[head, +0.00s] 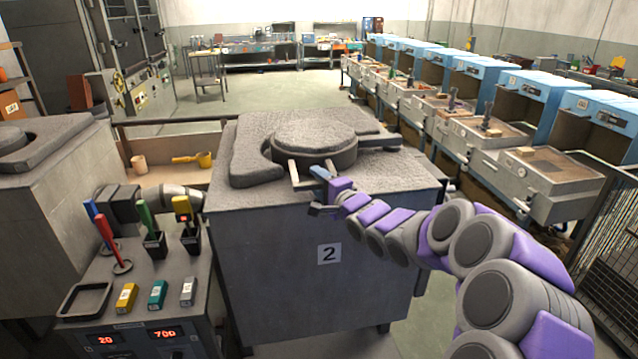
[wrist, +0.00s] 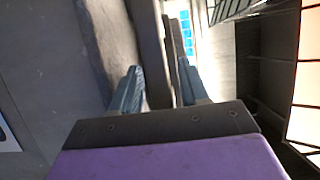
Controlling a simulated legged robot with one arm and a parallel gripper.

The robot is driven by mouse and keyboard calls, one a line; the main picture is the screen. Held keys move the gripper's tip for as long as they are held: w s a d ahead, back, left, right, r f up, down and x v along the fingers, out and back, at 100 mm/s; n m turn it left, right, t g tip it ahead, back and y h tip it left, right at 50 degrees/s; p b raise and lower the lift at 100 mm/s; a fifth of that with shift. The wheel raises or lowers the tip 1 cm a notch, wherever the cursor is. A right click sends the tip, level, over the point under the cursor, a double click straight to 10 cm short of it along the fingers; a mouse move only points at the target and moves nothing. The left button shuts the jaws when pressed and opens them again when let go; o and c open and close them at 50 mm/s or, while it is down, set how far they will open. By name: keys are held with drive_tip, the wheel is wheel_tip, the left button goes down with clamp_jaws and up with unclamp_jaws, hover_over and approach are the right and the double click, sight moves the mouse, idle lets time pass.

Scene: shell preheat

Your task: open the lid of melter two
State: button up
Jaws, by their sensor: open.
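Melter two is a grey box with a "2" plate (head: 329,253) on its front. Its round, rough grey lid (head: 315,137) lies flat and closed on top.
A control stand (head: 140,300) with coloured levers, blocks and red displays reading 20 and 700 stands at the left. Another melter (head: 50,200) is beyond it. A row of blue-hooded benches (head: 545,185) runs along the right, with a mesh fence (head: 612,260) nearer. Open floor lies behind.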

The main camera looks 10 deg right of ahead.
drive_tip(key=shift+a, duration=0.75)
drive_tip(key=shift+c, duration=0.6)
drive_tip(key=shift+a, duration=0.6)
drive_tip(key=c, duration=0.3)
drive_tip(key=shift+c, duration=0.8)
drive_tip(key=shift+d, duration=0.15)
drive_tip(key=shift+c, duration=0.8)
drive_tip(key=shift+s+d, duration=0.15)
drive_tip(key=shift+d, duration=0.25)
clamp_jaws()
drive_tip(key=shift+s+d+r+p, duration=0.1)
drive_tip(key=shift+s+p, duration=0.05)
drive_tip(key=shift+p, duration=0.3)
